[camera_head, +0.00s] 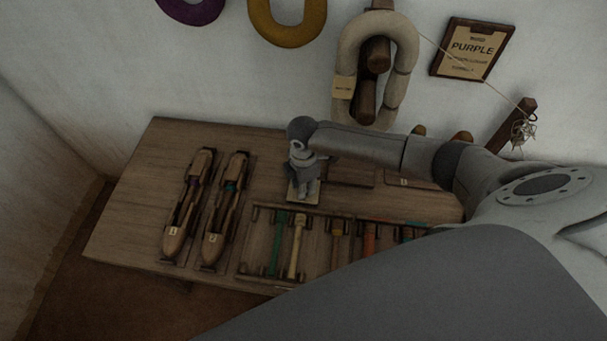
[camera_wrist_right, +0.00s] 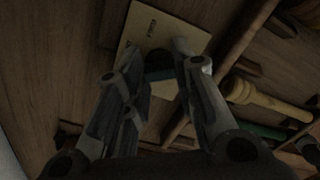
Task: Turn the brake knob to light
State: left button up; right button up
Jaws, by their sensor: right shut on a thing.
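The brake knob (camera_wrist_right: 158,66) is a dark, round piece on a pale plate (camera_wrist_right: 160,25) with small printed marks, in the right wrist view. My right gripper (camera_wrist_right: 160,58) has its fingers on both sides of the knob and is shut on it. In the head view my right gripper (camera_head: 303,180) points down at the plate, and the knob is hidden under it. The setting of the knob cannot be read. My left gripper is not in view.
The wooden bench (camera_head: 135,215) holds two shuttles (camera_head: 187,205) at the left and a rack (camera_head: 265,215) of coloured bobbins in front of my gripper. Yarn hanks (camera_head: 345,50) and a PURPLE sign (camera_head: 472,50) hang on the wall. My right arm covers the bench's right side.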

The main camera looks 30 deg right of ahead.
jog(key=m+p, duration=0.3)
jog(key=shift+r+m+p, duration=0.25)
jog(key=shift+m+p, duration=0.05)
jog(key=shift+f+m+p, duration=0.2)
jog(key=shift+m+p, duration=1.05)
jog(key=shift+m, duration=0.25)
jog(key=o, duration=1)
notch_tip(320, 180, up, 12)
